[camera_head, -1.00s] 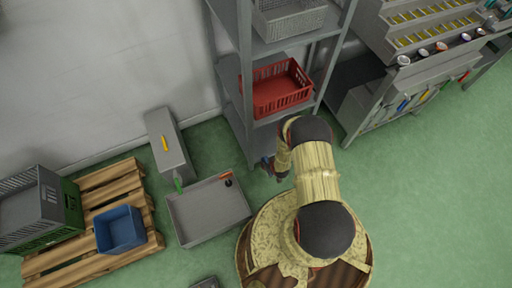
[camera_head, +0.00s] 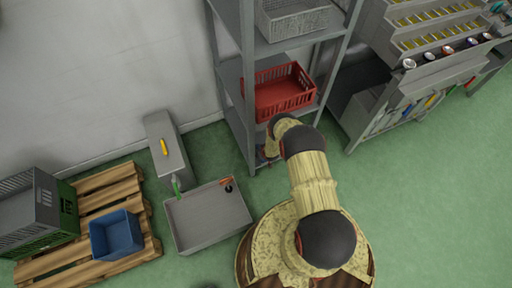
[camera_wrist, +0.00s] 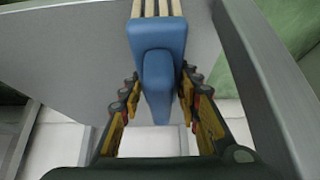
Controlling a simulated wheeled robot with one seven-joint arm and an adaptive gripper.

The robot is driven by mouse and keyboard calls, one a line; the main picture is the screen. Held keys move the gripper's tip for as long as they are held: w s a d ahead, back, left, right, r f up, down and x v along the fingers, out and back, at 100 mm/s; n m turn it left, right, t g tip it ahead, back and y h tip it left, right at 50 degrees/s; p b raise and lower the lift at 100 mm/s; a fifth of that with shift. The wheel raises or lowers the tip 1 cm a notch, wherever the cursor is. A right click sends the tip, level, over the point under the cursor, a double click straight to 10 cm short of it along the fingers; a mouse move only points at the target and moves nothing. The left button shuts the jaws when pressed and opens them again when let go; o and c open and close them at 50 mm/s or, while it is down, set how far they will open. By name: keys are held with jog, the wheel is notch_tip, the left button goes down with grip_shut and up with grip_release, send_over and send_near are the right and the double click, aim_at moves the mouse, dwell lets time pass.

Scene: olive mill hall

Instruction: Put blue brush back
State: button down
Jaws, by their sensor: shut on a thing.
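The blue brush (camera_wrist: 157,38) is between the two fingers of my gripper (camera_wrist: 160,82) in the wrist view. Its blue body faces the camera and pale strips, perhaps bristles, show at the top edge. My gripper is shut on it. In the head view my gripper (camera_head: 263,158) is low beside the grey shelf rack (camera_head: 247,95), near its front post, and is largely hidden by my arm. I cannot clearly make out the brush there. In the wrist view a grey board (camera_wrist: 70,55) lies behind the brush and a grey post (camera_wrist: 262,75) stands close on the right.
A red crate (camera_head: 283,105) sits on a rack shelf above my gripper. A grey tray (camera_head: 207,222) lies on the floor with small tools at its rim. A pallet (camera_head: 130,185) bears a blue bin (camera_head: 115,235). A workbench (camera_head: 400,100) stands right; green floor is clear below it.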

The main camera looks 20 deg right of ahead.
jog(key=shift+w, duration=0.55)
jog(key=w+b, duration=0.1)
jog(key=w, duration=0.1)
jog(key=w+f+b, duration=0.1)
jog(key=shift+w+f+b, duration=0.15)
jog(key=shift+w+b, duration=0.2)
jog(key=shift+b, duration=0.05)
jog(key=shift+w, duration=0.1)
jog(key=c, duration=1.3)
grip_release()
